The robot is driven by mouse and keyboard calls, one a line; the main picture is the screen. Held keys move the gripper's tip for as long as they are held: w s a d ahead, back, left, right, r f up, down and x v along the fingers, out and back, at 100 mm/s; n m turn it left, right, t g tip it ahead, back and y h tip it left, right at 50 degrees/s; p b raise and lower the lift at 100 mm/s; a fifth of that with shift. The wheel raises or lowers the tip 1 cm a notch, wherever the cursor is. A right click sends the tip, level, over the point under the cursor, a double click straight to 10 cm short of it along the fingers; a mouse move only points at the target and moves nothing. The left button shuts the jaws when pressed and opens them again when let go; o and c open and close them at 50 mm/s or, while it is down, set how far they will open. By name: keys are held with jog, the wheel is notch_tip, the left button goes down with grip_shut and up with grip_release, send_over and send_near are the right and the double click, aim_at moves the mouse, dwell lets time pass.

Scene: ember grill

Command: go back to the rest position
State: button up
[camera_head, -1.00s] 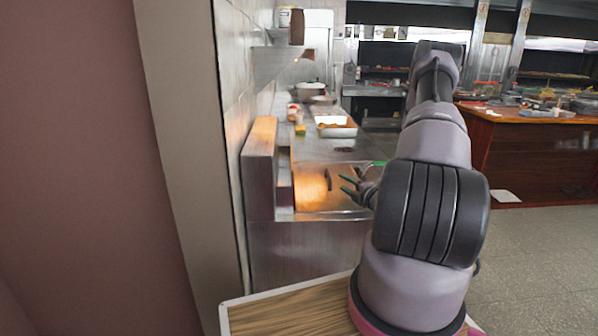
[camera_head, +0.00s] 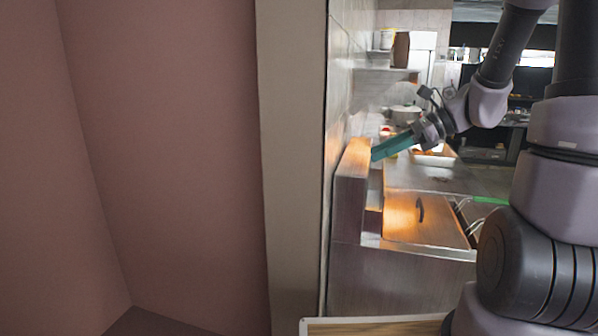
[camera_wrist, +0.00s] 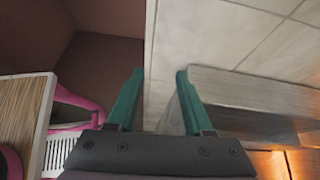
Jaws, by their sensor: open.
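My gripper (camera_head: 377,154) is raised above the counter along the left wall in the head view. Its teal fingers point left and slightly down, over the top of the upright metal panel beside the grill. In the wrist view my gripper (camera_wrist: 158,72) shows two teal fingers spread apart with nothing between them. The fingers are in front of the tiled wall (camera_wrist: 205,35). Whether the fingertips touch the panel or wall cannot be told.
A metal surface with an orange glow and a dark handle (camera_head: 404,222) lies below my gripper. A green strip (camera_head: 490,200) is to its right. The upright panel (camera_head: 348,205) borders it on the left. A wooden board (camera_head: 375,327) is in front; a shelf (camera_head: 388,73) hangs behind.

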jog(key=s+d+r+n+t+h, duration=0.4)
jog(key=s+r+n+h, duration=0.5)
jog(key=n, duration=0.7)
jog(key=s+d+r, duration=0.1)
jog(key=s+r, duration=0.1)
jog(key=s, duration=0.2)
jog(key=shift+d, duration=0.15)
